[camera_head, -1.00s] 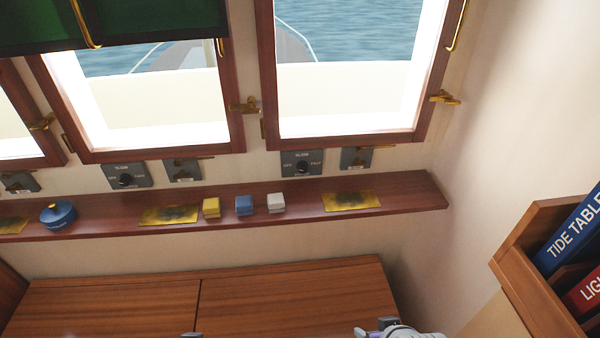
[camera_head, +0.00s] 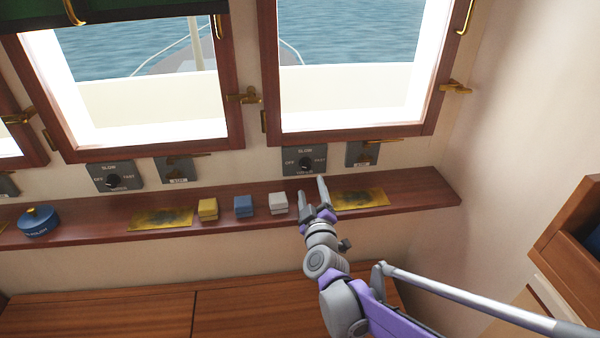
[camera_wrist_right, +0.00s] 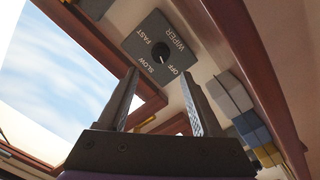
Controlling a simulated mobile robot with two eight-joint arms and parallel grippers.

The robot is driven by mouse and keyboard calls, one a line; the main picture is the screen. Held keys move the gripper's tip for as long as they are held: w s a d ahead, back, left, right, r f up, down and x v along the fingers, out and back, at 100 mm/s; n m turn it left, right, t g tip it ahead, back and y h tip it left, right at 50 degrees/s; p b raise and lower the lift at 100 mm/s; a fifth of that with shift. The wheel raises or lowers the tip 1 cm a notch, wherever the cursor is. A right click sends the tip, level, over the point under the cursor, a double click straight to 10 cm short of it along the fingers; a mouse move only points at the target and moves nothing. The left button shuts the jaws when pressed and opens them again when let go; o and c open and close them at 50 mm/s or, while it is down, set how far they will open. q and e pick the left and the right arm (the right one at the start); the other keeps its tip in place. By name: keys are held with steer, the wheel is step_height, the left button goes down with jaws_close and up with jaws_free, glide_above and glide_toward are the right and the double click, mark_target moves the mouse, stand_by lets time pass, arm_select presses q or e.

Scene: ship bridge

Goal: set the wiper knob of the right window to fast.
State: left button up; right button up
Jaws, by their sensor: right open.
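The wiper panel (camera_head: 304,160) of the right window is a grey plate under that window. It reads OFF left, SLOW top, FAST right. Its round black knob (camera_head: 305,164) is at the middle. In the right wrist view the knob (camera_wrist_right: 161,51) shows a pale line on the side towards OFF; its exact setting is hard to tell. My right gripper (camera_head: 312,187) is open and empty, just below and in front of the panel. In the right wrist view its fingers (camera_wrist_right: 159,75) point towards the knob, apparently short of it. My left gripper is not in view.
A wooden shelf (camera_head: 415,195) runs below the panels. It bears a white box (camera_head: 278,203), a blue box (camera_head: 243,205), a yellow box (camera_head: 208,208) and brass plates. A switch panel (camera_head: 362,153) sits right of the wiper panel. Another wiper panel (camera_head: 114,177) is farther left.

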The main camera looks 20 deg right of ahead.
mark_target(307, 167)
steer(key=x, duration=0.8)
steer(key=shift+w+d+p, duration=0.1)
steer(key=shift+w+p, duration=0.2)
jaws_close()
